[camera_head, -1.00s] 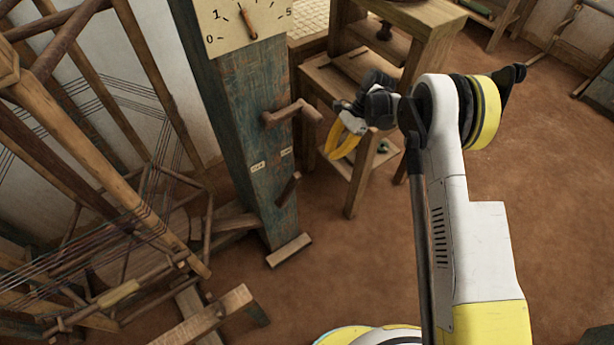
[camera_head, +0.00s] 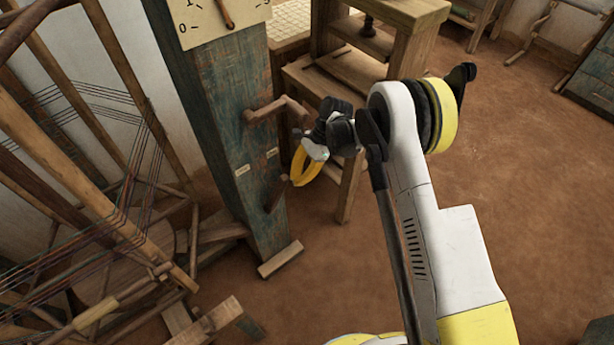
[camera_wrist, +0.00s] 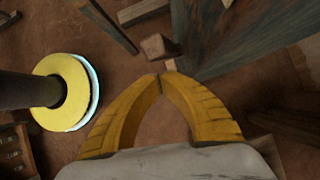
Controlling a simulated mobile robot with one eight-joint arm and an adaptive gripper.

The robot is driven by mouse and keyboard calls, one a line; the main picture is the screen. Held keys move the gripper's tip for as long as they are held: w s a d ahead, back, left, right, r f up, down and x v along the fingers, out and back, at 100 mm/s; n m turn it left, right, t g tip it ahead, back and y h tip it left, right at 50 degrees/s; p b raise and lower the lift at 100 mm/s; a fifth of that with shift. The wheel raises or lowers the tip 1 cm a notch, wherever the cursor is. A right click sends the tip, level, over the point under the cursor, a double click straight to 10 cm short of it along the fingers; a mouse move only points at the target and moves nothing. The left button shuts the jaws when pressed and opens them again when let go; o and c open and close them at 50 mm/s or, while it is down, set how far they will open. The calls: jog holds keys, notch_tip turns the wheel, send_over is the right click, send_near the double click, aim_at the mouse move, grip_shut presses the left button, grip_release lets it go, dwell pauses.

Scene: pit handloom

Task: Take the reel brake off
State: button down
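A blue-green wooden post (camera_head: 228,140) carries a short dark wooden lever (camera_head: 277,194) low on its face, which I take for the reel brake. It slants, its upper end toward the right, below two small pale labels (camera_head: 242,170) whose words are too small to read. My gripper (camera_head: 297,184) has yellow fingers and hangs just right of the lever's upper end; I cannot tell whether they touch. In the wrist view my gripper's fingertips (camera_wrist: 160,78) meet with nothing visible between them. The post also shows there at upper right (camera_wrist: 225,35). I cannot make out the lever there.
A wooden crank handle (camera_head: 275,109) sticks out above the lever. A dial plate (camera_head: 205,25) tops the post. A wooden stand (camera_head: 352,75) is behind my gripper. A frame strung with threads (camera_head: 110,235) fills the left. Open earthen floor (camera_head: 530,190) lies right.

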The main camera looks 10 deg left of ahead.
jog(key=shift+s+a+r, duration=0.15)
jog(key=shift+s+a, duration=0.1)
jog(key=shift+a, duration=0.05)
